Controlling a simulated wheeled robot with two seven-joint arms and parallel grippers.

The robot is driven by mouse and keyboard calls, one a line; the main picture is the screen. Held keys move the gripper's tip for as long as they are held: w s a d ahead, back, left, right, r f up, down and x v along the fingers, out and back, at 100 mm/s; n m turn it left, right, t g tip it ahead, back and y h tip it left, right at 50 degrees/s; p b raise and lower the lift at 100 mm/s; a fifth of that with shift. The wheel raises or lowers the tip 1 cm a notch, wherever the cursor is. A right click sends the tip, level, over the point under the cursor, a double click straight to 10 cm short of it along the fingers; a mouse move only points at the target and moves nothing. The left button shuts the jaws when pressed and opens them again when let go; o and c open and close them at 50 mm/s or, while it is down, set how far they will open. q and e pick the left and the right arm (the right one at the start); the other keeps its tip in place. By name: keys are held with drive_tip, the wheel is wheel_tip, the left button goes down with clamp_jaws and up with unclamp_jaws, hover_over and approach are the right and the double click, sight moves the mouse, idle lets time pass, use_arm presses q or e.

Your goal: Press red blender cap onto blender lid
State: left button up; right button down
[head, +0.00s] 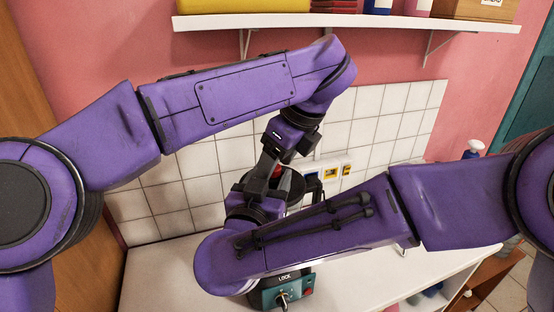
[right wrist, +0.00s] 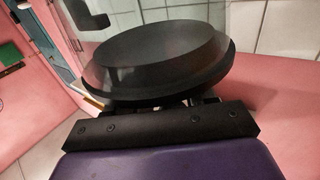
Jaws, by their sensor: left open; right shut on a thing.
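The blender jar (head: 294,203) stands mostly hidden behind my arms in the head view, its black handle at its right. In the right wrist view the black blender lid (right wrist: 165,52) fills the middle, with the clear jar wall (right wrist: 215,18) beyond it. A small red patch, seemingly the red cap (head: 279,170), shows at the top of the blender. My left gripper (head: 277,160) comes down just above it and is open. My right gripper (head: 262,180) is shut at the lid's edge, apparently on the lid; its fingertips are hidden. Whether the cap is seated cannot be seen.
The blender base (head: 285,288), marked LOCK, stands on the white counter (head: 160,280) below my right arm. A tiled wall (head: 385,120) is close behind, with sockets (head: 330,171). A shelf (head: 270,20) hangs above. My arms cross closely over the blender.

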drive_tip(key=shift+c, duration=1.5)
unclamp_jaws()
use_arm(q)
drive_tip(key=v, duration=0.7)
drive_tip(key=shift+r, duration=0.15)
drive_tip(key=shift+d, duration=0.1)
use_arm(e)
drive_tip(key=shift+s+a, duration=0.1)
drive_tip(key=shift+s, duration=0.2)
use_arm(q)
wheel_tip(320, 180, down, 3)
drive_tip(key=b, duration=0.3)
drive_tip(key=shift+s, duration=0.1)
use_arm(e)
drive_tip(key=v, duration=1)
